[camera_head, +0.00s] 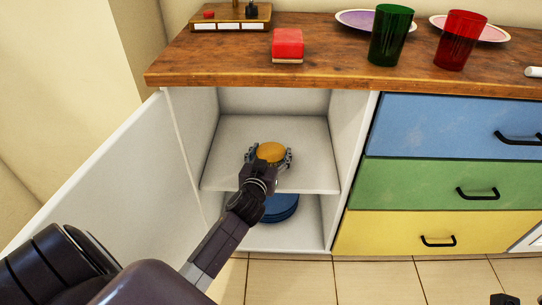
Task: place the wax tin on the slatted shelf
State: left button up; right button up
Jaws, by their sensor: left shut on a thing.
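A round tin with an orange-yellow top, which I take for the wax tin (271,151), is held between the fingers of my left gripper (268,157). The gripper is shut on it, inside the open white cabinet, over the middle shelf (229,150). I cannot tell whether the tin touches the shelf. This shelf looks plain and white; I see no clear slats on it. The gripper hides part of the tin's near side. Small dark parts at the bottom right corner may be my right gripper (504,299); their state does not show.
Blue stacked dishes (282,208) sit in the compartment below. The cabinet door (110,175) stands open at left. The wooden top (230,62) holds a red block (287,45), a green cup (391,35), a red cup (460,40) and plates. The shelf around the tin is clear.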

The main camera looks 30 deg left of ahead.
pick_arm(q)
jog(key=o, duration=1.5)
